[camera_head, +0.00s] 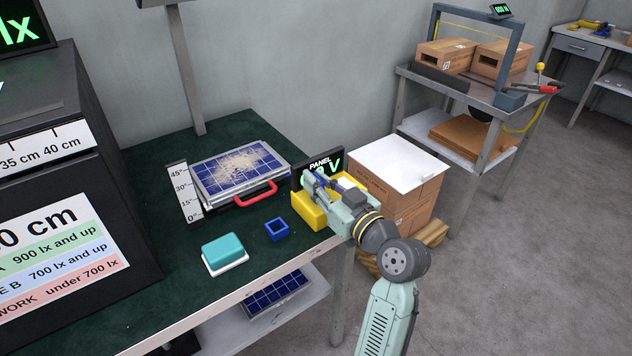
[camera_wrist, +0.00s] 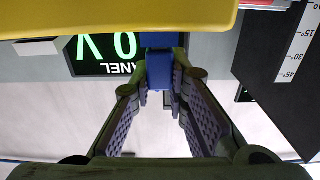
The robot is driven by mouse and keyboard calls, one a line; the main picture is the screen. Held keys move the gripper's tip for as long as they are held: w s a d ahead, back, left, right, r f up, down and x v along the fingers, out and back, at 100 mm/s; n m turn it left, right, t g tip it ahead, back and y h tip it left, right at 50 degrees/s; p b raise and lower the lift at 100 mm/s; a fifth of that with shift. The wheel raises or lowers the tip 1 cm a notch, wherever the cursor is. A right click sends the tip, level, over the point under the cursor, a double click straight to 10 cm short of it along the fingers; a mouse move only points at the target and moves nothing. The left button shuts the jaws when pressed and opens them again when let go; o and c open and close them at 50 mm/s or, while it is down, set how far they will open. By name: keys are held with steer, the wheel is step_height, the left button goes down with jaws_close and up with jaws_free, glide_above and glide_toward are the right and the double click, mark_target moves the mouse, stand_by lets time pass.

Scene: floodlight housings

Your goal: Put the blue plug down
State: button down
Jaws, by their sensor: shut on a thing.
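The blue plug (camera_wrist: 159,72) is between the fingertips of my gripper (camera_wrist: 160,92) in the wrist view, and the fingers are shut on it. In the head view my gripper (camera_head: 319,182) is over the right end of the green-topped table, beside the panel display. A small blue part of the plug (camera_head: 322,178) shows there, and the fingers hide most of it. A blue square, open-topped holder (camera_head: 277,229) stands on the table to the left of the yellow bin. I cannot tell whether the plug touches anything below it.
A solar panel case (camera_head: 240,170) with a red handle, an angle scale (camera_head: 184,191) and a teal sponge-like block (camera_head: 224,250) are on the table. A carton (camera_head: 400,175) stands to the right. Bare table lies around the blue holder.

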steer(key=shift+f, duration=0.15)
steer(key=c, duration=1.6)
jaws_free()
steer(key=shift+o, duration=0.2)
steer(key=shift+r, duration=0.3)
steer(key=b+v, duration=0.3)
steer(key=v, duration=0.9)
steer(key=shift+s+f, duration=0.15)
